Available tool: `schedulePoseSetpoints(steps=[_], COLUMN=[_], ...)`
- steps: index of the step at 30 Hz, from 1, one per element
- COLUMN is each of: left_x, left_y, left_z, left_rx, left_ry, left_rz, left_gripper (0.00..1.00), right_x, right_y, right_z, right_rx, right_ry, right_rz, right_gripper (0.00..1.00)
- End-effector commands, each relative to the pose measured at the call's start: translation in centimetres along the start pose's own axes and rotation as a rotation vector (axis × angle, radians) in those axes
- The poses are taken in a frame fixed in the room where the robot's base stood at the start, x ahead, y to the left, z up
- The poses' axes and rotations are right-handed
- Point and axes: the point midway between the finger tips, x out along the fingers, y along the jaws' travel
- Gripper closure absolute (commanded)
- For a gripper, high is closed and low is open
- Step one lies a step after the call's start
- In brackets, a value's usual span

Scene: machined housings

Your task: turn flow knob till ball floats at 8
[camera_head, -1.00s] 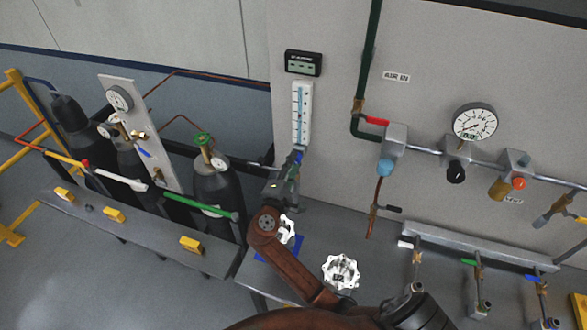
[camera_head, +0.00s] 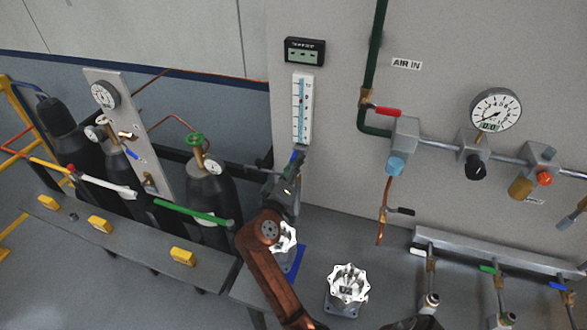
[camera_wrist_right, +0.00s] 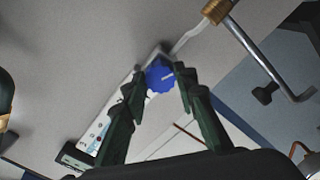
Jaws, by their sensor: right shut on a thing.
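The flowmeter (camera_head: 303,110) is a white upright scale on the grey panel, with a tube along it. In the head view my right gripper (camera_head: 294,160) is at the flowmeter's lower end, mostly hiding the knob. My left gripper is not in view.
A small display (camera_head: 304,51) hangs above the flowmeter. A green pipe (camera_head: 376,60), a red-handled valve and a pressure gauge (camera_head: 495,109) are to the right. Gas cylinders (camera_head: 208,190) stand left behind a grey rail. Machined housings (camera_head: 347,288) sit on the bench below.

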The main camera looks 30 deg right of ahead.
Motion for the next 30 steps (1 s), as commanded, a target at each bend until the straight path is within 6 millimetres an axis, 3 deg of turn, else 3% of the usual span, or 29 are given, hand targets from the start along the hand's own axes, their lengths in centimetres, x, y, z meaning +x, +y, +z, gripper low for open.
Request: schedulePoseSetpoints(steps=[9,25,26,30], left_x=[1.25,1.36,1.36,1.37], left_y=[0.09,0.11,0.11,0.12], left_z=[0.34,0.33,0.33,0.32], left_rx=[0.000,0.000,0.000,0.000], left_ry=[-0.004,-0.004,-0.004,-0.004], left_rz=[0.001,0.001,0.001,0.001], left_gripper=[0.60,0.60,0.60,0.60], right_x=[-0.03,-0.05,-0.05,-0.03], right_y=[0.24,0.43,0.44,0.37], right_z=[-0.44,-0.55,-0.55,-0.42], right_rx=[0.120,0.142,0.142,0.140], right_ry=[0.012,0.013,0.013,0.010], right_rz=[0.004,0.005,0.006,0.005], right_gripper=[0.98,0.98,0.72,0.63])
